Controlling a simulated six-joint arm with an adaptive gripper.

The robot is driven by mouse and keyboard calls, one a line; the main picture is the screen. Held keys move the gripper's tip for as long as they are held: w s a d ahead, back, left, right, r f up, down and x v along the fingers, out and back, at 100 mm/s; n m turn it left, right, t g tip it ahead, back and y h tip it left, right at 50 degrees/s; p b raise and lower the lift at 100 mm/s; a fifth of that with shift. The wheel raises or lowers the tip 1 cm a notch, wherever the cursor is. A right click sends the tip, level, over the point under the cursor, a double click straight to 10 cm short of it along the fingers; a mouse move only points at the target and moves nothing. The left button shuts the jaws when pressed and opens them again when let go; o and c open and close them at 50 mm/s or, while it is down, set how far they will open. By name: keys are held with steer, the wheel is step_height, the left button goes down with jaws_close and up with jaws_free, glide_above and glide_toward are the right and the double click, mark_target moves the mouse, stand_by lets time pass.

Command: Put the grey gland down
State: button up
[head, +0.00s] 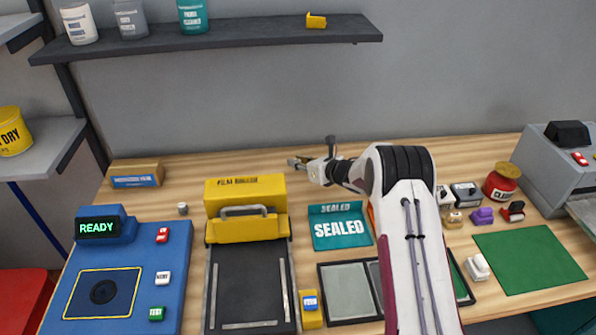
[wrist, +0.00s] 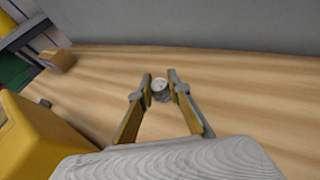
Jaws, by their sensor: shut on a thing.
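The grey gland (wrist: 160,90) is a small round grey piece with a paler top, between my fingertips in the wrist view. My gripper (wrist: 160,84) is shut on it; the gripper also shows in the head view (head: 296,162), over the back of the wooden bench (head: 330,154), behind and right of the yellow film machine. I cannot make out the gland in the head view. I cannot tell whether it touches the bench.
A small grey piece (head: 182,208) stands left of the yellow film machine (head: 246,196). A cardboard box (head: 136,173) lies at the back left. A teal SEALED bin (head: 340,228) stands in front of my gripper. Bare wood surrounds the gripper, with the grey wall behind.

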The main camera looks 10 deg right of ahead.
stand_by(0.3)
steer(key=shift+f, duration=1.85)
steer(key=shift+f, duration=0.1)
steer(key=o, duration=0.8)
steer(key=shift+v, duration=6.05)
steer(key=shift+w, duration=0.1)
